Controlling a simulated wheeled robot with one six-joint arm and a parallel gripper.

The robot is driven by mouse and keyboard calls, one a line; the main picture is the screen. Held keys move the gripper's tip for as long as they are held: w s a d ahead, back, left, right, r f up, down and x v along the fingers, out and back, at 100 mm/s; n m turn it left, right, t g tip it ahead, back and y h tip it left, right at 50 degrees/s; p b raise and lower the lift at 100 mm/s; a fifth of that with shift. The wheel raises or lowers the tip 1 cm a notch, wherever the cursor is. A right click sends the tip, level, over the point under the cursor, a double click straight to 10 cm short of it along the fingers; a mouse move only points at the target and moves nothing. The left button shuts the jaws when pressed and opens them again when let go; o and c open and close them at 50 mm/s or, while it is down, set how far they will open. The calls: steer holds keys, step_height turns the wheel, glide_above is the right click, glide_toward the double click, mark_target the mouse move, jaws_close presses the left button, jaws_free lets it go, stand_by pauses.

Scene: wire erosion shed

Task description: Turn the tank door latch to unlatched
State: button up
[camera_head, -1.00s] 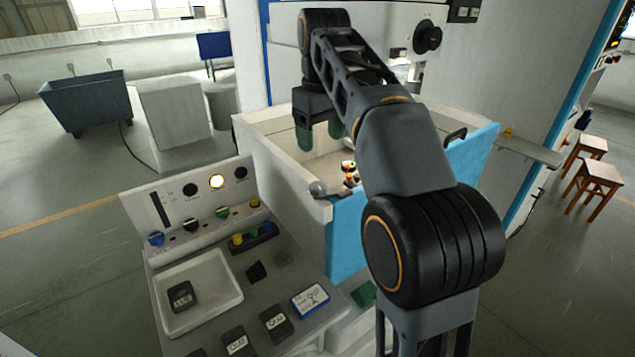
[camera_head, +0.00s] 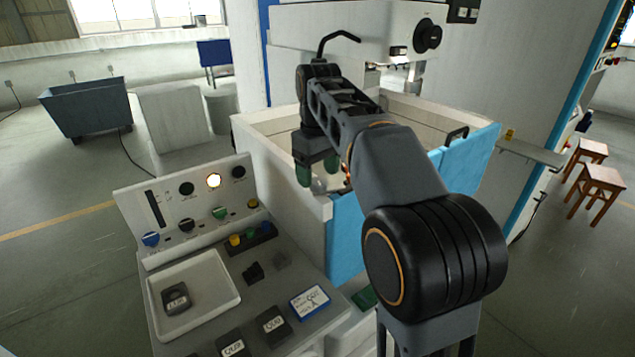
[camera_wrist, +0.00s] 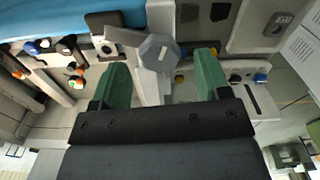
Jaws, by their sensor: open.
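The tank door latch shows in the wrist view as a grey faceted knob (camera_wrist: 158,52) with a short flat lever (camera_wrist: 122,36) pointing up-left. In the head view the knob (camera_head: 318,186) sits at the near corner of the white tank, beside the blue door (camera_head: 345,240). My gripper (camera_wrist: 163,70) is open, with one green finger on each side of the knob. A gap shows between the knob and each finger; I cannot tell how deep the fingers reach. In the head view my gripper (camera_head: 317,172) partly hides the latch.
A control console (camera_head: 205,215) with knobs and a white tray (camera_head: 232,285) stands at the near left of the tank. The white tank wall (camera_head: 262,150) runs behind my gripper. A machine head (camera_head: 350,35) overhangs the tank at the back.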

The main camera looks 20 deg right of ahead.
steer(key=shift+f, duration=1)
steer(key=c, duration=0.9)
